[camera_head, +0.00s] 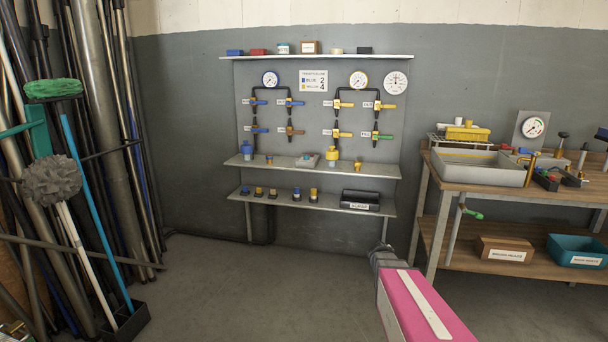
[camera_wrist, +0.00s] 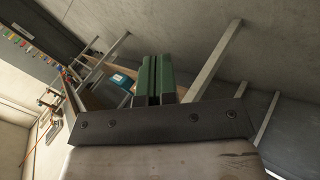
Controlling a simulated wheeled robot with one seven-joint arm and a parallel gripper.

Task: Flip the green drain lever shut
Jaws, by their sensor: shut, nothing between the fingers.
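A green lever (camera_head: 473,214) sits on the drain pipe (camera_head: 455,235) under the sink basin (camera_head: 481,168) of the right-hand bench. It sticks out to the right of the pipe, tilted slightly downward. Another green handle (camera_head: 385,138) is on the wall panel, at the lower right of its valves. My gripper (camera_wrist: 154,78) shows in the wrist view as two green fingers pressed together, with nothing held. In the head view my pink arm reaches in from the bottom, left of the bench and apart from both green handles. I cannot make out either green handle in the wrist view.
The wooden bench (camera_head: 560,196) has a lower shelf with a brown box (camera_head: 504,250) and a teal bin (camera_head: 575,250). The panel shelves (camera_head: 375,169) hold small fittings and a black tray (camera_head: 361,201). Poles and brushes crowd the left. The floor between is clear.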

